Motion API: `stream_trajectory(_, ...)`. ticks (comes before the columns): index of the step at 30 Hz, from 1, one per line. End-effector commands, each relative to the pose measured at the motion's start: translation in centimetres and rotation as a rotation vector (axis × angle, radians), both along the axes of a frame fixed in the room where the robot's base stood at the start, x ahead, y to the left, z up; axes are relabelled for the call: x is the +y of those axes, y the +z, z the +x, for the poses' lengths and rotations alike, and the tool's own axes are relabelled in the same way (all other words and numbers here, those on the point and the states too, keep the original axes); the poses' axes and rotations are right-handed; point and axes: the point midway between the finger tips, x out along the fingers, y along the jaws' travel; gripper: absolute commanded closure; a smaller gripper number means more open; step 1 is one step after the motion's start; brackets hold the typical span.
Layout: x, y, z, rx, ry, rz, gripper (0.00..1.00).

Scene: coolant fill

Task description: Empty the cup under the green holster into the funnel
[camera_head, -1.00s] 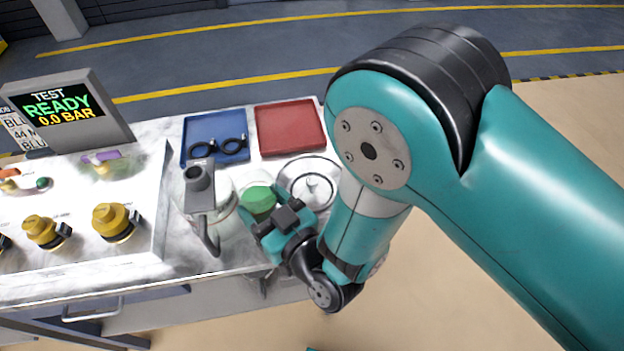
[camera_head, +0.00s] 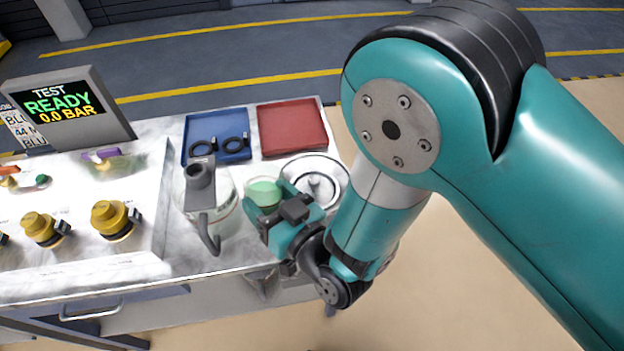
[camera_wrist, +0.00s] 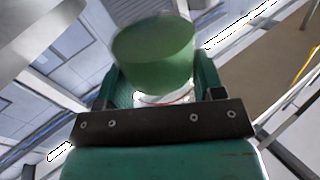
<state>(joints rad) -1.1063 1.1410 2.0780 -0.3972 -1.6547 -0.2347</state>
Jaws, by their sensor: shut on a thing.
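A clear cup with green liquid (camera_head: 264,192) is between the fingers of my gripper (camera_head: 272,207), which is shut on it. The green liquid also shows in the wrist view (camera_wrist: 153,55), between the two teal fingers. The cup looks close to upright, and its lower part is hidden by the gripper in the head view. A round shiny metal dish (camera_head: 330,172) with a small raised centre is just right of and behind the cup. I cannot tell whether it is the funnel. The green holster (camera_head: 42,180) seems to be the small green piece at the far left.
A blue tray (camera_head: 205,125) with black rings and a red tray (camera_head: 290,128) lie behind. Yellow knobs (camera_head: 112,215) and a READY display (camera_head: 58,105) are at left.

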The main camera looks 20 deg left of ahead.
Motion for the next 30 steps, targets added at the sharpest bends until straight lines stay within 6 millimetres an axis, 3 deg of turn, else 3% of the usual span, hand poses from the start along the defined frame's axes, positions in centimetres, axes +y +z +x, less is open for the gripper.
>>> stream_trajectory(30,-0.42,0.56,0.77,0.12,0.001,0.065,0.65)
